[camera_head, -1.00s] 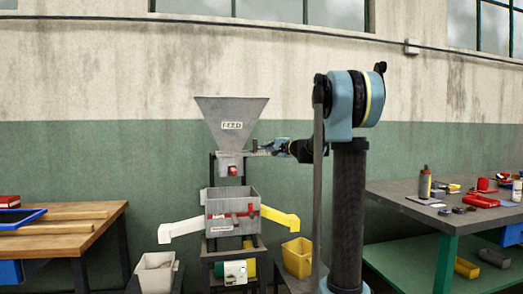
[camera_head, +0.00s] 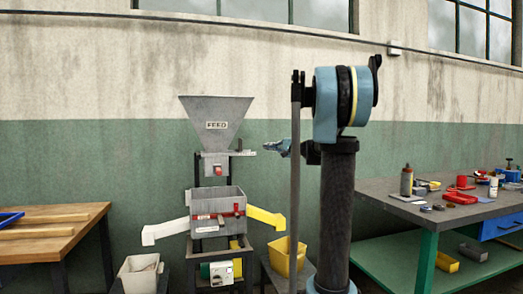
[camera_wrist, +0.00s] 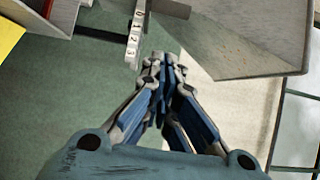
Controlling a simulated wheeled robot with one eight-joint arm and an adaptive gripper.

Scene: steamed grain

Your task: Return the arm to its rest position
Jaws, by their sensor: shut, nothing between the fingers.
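My gripper (camera_head: 268,147) is at the right of the grey feed hopper (camera_head: 215,118) in the head view, partly hidden by my own arm. In the wrist view my gripper (camera_wrist: 167,60) has its blue and grey fingers shut together with nothing between them. A numbered slide plate (camera_wrist: 136,38) is just left of and ahead of the fingertips, apart from them. It sticks out from below the hopper in the head view (camera_head: 245,153).
Below the hopper stands a grey box (camera_head: 220,203) with a white chute (camera_head: 165,231) and a yellow chute (camera_head: 266,217). A white bin (camera_head: 138,277) and a yellow bin (camera_head: 285,255) stand low. A wooden bench (camera_head: 45,240) is left, a cluttered workbench (camera_head: 395,203) right.

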